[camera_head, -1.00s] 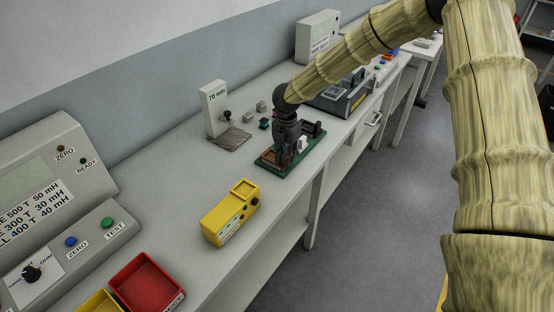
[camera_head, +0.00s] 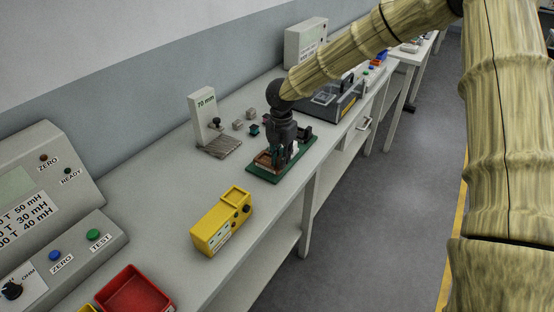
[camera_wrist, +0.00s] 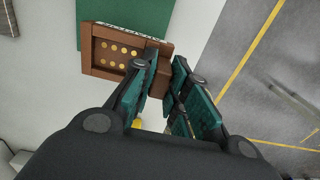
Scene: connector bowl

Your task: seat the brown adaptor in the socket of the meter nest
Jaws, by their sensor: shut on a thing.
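The brown adaptor (camera_wrist: 96,65) is a blocky brown piece with a recessed face and rows of gold contacts in the wrist view. My gripper (camera_wrist: 166,62) is shut on its right end, and the fingers hide that part. The adaptor also shows in the head view (camera_head: 264,161), at the lower left of my gripper (camera_head: 279,157), over a green board (camera_head: 273,177). I cannot tell whether it touches the board. A yellow meter box (camera_head: 216,233) with a square raised frame on top stands nearer on the bench; I cannot tell whether this is the meter nest.
A white stand marked 70 mm (camera_head: 201,113) and small grey blocks (camera_head: 249,113) stand behind the green board. A red tray (camera_head: 133,287) and a grey tester (camera_head: 73,231) lie at the near left. The bench between the yellow box and tester is clear.

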